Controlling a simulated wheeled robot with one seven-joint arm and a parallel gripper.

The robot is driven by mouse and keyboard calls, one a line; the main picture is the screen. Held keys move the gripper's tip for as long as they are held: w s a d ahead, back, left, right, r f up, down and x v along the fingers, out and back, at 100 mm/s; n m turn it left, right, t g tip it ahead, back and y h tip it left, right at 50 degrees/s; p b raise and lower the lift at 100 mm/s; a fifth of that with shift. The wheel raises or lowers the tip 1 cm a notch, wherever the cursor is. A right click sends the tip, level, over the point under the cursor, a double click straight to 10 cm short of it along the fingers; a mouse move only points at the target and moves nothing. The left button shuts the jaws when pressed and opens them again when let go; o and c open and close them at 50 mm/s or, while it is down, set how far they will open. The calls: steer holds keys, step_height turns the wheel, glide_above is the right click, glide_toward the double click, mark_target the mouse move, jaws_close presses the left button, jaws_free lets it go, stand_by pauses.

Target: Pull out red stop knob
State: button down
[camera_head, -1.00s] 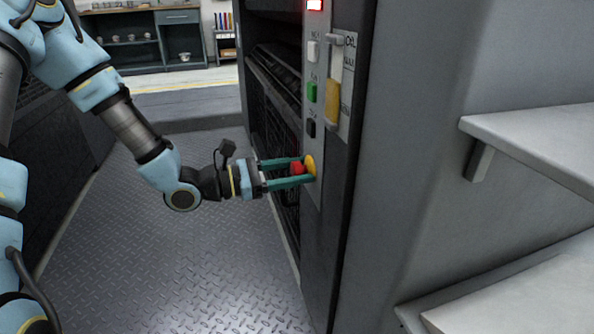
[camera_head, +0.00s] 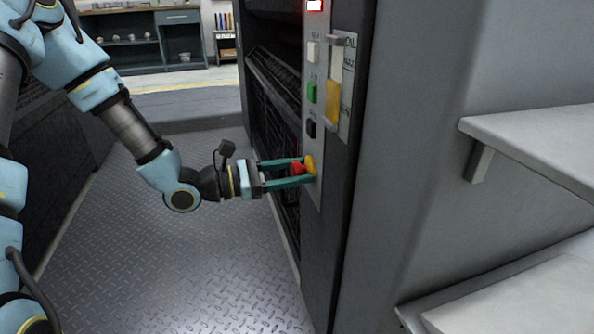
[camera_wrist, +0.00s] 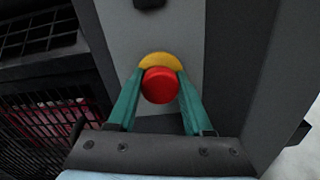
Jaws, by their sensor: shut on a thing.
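The red stop knob (camera_head: 297,168) sits in front of a round yellow plate (camera_head: 310,166) low on the grey control strip of the machine. In the wrist view the knob (camera_wrist: 160,85) is a round red disc with the yellow plate (camera_wrist: 158,60) showing above it. My gripper (camera_head: 301,171) has green fingers, one on each side of the knob, and is shut on it. In the wrist view the fingers (camera_wrist: 157,88) flank the knob left and right. The exact finger contact behind the knob's face is hidden.
Above the knob are a black button (camera_head: 311,128), a green button (camera_head: 312,92), a white button (camera_head: 313,51) and an oil gauge (camera_head: 333,98). Grey steps (camera_head: 545,135) are at right. The tread-plate floor (camera_head: 170,250) is open.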

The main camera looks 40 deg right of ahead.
steer(key=shift+w+a+r+p, duration=0.15)
steer(key=shift+w+a+p, duration=0.15)
steer(key=shift+a+p, duration=0.35)
steer(key=shift+a+f, duration=0.15)
steer(key=shift+f, duration=0.1)
steer(key=shift+c, duration=1.5)
jaws_free()
steer(key=shift+r, duration=0.1)
steer(key=p+v, duration=0.2)
steer(key=v, duration=0.9)
